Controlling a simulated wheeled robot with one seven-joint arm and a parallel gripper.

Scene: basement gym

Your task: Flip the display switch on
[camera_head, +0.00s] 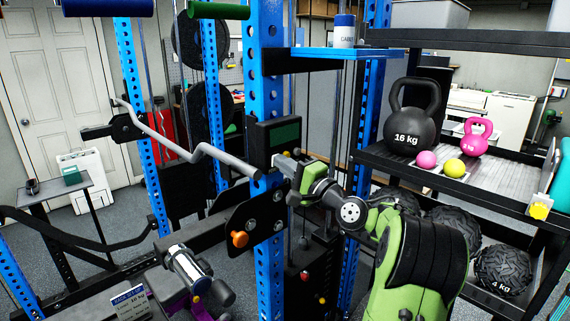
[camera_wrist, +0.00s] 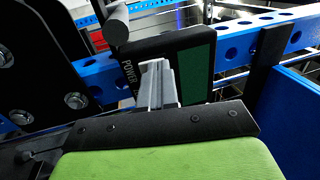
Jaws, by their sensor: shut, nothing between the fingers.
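The display (camera_head: 286,134) is a dark box with a green screen, fixed to the blue rack upright. In the wrist view the display (camera_wrist: 198,62) stands close ahead, tilted in the picture, with the word POWER on its left part.
A bent grey bar (camera_head: 190,150) runs from the left to the upright, close by the display. A shelf rack (camera_head: 400,160) at right holds a black kettlebell (camera_head: 412,128), a pink kettlebell (camera_head: 475,137) and small balls. A blue shelf (camera_head: 345,53) with a can is above.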

